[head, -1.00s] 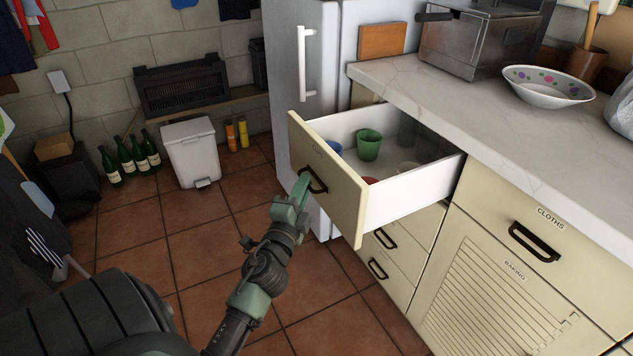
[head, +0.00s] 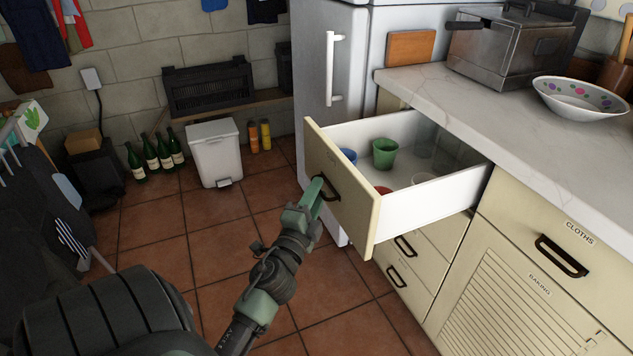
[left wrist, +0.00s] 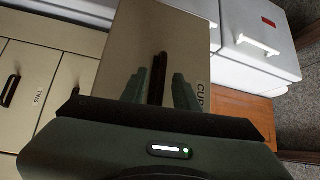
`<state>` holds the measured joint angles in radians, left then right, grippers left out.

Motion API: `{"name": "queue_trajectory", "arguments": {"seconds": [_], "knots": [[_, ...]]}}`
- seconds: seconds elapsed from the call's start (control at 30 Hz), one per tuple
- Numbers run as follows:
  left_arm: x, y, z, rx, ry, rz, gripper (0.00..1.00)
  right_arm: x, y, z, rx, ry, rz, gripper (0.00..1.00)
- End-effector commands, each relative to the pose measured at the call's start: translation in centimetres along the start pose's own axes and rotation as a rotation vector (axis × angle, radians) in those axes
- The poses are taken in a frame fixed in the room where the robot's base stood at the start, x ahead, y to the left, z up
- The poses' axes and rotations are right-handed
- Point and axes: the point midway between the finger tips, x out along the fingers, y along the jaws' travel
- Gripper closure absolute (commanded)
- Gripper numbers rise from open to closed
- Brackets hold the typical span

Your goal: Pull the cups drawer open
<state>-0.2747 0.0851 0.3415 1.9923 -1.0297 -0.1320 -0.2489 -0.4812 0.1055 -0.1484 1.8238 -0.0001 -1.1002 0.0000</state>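The cups drawer (head: 342,185) stands well out from the cream cabinet, showing its white side and inside. A green cup (head: 384,153), part of a blue cup (head: 348,155), a red one (head: 383,190) and pale or clear ones show in it. My left gripper (head: 314,189) is at the dark bar handle (head: 331,190) on the drawer's front. In the left wrist view, the handle (left wrist: 158,75) lies between the two green fingers (left wrist: 165,91), which look shut on it. Part of a "CUP" label (left wrist: 201,97) shows beside them. My right gripper is not in view.
The fridge (head: 345,70) stands just behind the drawer. A white bin (head: 216,155) and several green bottles (head: 150,152) are by the far wall. The counter (head: 490,110) holds a metal oven (head: 500,50) and a bowl (head: 580,97). The tiled floor before the drawer is clear.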

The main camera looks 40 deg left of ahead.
Motion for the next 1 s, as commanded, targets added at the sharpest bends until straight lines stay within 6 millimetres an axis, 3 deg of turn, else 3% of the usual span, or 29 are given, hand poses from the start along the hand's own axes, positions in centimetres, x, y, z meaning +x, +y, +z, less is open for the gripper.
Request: {"name": "queue_trajectory", "arguments": {"seconds": [0.27, 0.5, 0.7, 1.0], "knots": [[-1.1, 0.1, 0.0, 0.0, -0.001, 0.001, 0.7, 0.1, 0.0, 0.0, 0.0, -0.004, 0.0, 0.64], [-5.2, 0.2, 0.1, -0.002, -0.003, 0.002, 0.7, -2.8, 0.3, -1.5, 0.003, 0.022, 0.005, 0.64], [-7.5, 0.1, 0.0, -0.001, -0.001, 0.001, 0.7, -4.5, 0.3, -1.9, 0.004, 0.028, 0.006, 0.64], [-7.8, 0.0, 0.0, 0.0, 0.0, -0.001, 0.7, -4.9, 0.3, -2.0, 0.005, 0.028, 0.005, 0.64]]}}
